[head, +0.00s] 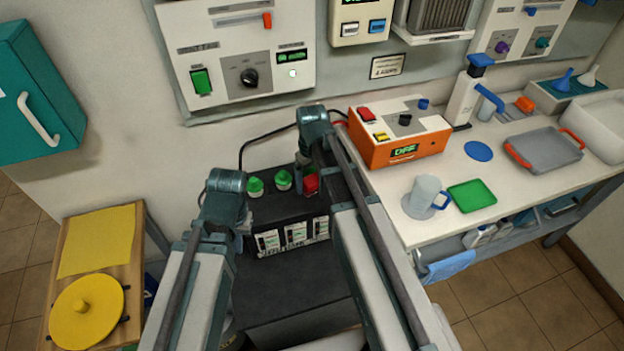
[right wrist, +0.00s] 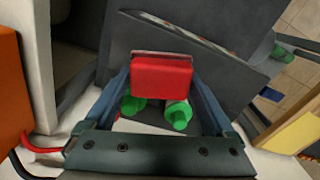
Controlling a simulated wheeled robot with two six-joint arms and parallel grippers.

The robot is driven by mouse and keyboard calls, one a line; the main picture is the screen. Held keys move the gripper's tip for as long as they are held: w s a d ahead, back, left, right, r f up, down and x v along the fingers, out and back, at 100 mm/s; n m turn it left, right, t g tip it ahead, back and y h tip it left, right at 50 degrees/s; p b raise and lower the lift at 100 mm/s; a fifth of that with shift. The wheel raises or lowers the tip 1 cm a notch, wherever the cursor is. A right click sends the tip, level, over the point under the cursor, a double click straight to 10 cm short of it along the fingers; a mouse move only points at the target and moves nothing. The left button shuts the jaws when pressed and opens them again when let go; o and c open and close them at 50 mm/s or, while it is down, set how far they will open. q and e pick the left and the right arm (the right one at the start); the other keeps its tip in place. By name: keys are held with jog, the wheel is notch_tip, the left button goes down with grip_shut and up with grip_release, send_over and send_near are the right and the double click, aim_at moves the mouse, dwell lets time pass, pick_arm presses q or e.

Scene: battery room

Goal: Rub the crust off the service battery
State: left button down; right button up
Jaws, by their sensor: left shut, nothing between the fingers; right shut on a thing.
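The service battery (head: 285,207) is a black block with green caps (head: 283,179) on top and white labels on its front. My right gripper (head: 306,168) is above its back right part, shut on a red block (head: 311,184). In the right wrist view the red block (right wrist: 160,77) sits between the fingers, with green caps (right wrist: 178,113) close by. I cannot tell whether the block touches the battery. My left gripper (head: 242,220) is shut and empty at the battery's left side, partly hidden by its own arm. I cannot make out any crust.
An orange charger box (head: 399,135) stands right of the battery on a white bench (head: 520,180), with a mug (head: 424,196) and a grey tray (head: 543,147). A wooden stand (head: 70,290) with a yellow cloth and yellow lid is at left. Wall panels hang behind.

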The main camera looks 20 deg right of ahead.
notch_tip(320, 180, up, 3)
jog(key=p, duration=0.3)
jog(key=shift+r, duration=0.1)
jog(key=shift+a, duration=0.1)
dwell(0.4)
